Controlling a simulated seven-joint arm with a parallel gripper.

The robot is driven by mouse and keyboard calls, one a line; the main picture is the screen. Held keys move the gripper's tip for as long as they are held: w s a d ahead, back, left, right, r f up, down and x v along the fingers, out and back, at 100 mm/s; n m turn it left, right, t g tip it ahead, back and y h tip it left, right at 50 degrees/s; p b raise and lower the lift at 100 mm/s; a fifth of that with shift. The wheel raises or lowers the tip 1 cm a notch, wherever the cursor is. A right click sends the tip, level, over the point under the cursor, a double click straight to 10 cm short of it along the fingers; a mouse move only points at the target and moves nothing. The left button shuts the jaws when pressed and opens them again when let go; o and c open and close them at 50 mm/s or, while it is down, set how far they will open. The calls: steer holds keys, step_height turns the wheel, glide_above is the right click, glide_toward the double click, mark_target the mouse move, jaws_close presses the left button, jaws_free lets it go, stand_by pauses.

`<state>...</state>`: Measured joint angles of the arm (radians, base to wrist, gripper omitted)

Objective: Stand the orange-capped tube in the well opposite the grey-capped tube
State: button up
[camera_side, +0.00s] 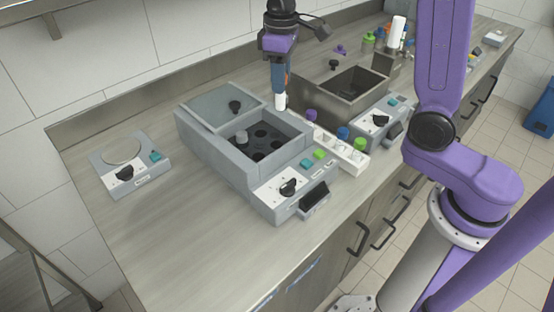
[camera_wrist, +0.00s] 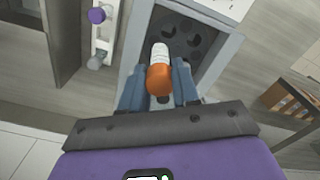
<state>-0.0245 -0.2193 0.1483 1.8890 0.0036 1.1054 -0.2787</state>
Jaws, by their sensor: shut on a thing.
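The orange-capped tube (camera_wrist: 159,72) is between the fingers of my gripper (camera_wrist: 159,82), its orange cap toward the wrist camera and its white body pointing away. In the side view my gripper (camera_side: 280,88) holds the white tube body (camera_side: 281,102) upright above the back right rim of the grey open box. The box's dark rotor (camera_side: 258,148) has several round wells; some also show in the wrist view (camera_wrist: 194,39). The grey-capped tube (camera_side: 242,137) stands in a well at the rotor's left side.
The box's lid (camera_side: 222,105) is open at the back left. A white rack (camera_side: 335,146) with purple-, blue- and green-capped tubes stands close to its right. A metal basin (camera_side: 350,85) is behind the rack. A small dial unit (camera_side: 130,172) stands left, with bare bench between.

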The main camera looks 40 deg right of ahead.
steer(key=shift+s+a+f, duration=0.1)
steer(key=shift+a+f, duration=0.2)
steer(key=shift+f, duration=2.2)
steer(key=shift+s+a+f, duration=0.1)
steer(key=shift+a+f, duration=0.2)
steer(key=shift+f, duration=2.25)
steer(key=shift+s+a+f, duration=0.1)
steer(key=shift+a+f, duration=0.2)
steer(key=shift+f, duration=2.2)
steer(key=shift+f, duration=0.1)
steer(key=o, duration=1)
steer(key=shift+o, duration=0.2)
step_height(320, 180, up, 12)
